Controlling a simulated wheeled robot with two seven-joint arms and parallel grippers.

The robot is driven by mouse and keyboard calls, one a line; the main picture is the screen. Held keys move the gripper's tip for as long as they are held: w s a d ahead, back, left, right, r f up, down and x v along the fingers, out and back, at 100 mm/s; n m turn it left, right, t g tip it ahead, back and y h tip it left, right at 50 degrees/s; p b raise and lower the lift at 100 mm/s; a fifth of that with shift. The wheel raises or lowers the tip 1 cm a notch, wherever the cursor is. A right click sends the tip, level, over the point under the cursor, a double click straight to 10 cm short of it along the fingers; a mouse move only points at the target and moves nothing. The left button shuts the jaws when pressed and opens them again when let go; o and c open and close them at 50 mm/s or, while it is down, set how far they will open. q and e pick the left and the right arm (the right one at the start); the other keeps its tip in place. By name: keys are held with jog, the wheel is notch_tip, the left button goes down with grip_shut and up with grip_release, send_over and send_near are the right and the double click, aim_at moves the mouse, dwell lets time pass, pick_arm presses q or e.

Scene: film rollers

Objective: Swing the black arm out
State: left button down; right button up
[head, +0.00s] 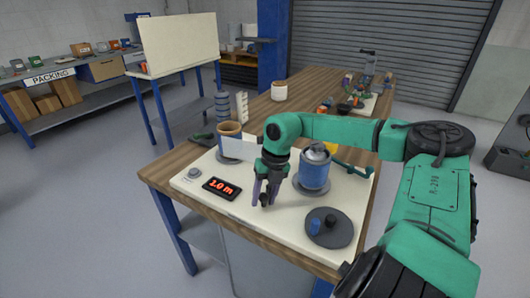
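My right gripper (265,198) points down over the cream board (290,231), left of the blue roll. Its fingers show as dark prongs with a small black piece low between them. I cannot tell whether that piece is the black arm, or whether the fingers are closed on it. No black arm stands out clearly elsewhere; my gripper may hide it. The blue roll (314,172) stands upright on a grey disc. A dark round plate (338,232) with a blue peg lies at the front right. My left gripper is not in view.
A display reading "1.0 m" (220,188) and a round knob (194,173) sit at the board's left. A brown roll (229,129) and a pale upright panel (239,148) stand behind my gripper. A teal bar (351,170) lies right of the blue roll.

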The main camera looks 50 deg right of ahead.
jog(key=shift+o, duration=0.7)
notch_tip(320, 180, up, 14)
jog(key=s+d, duration=0.1)
jog(key=d, duration=0.1)
jog(key=shift+s+d+r, duration=0.15)
jog(key=shift+s+r, duration=0.05)
jog(key=shift+s, duration=0.1)
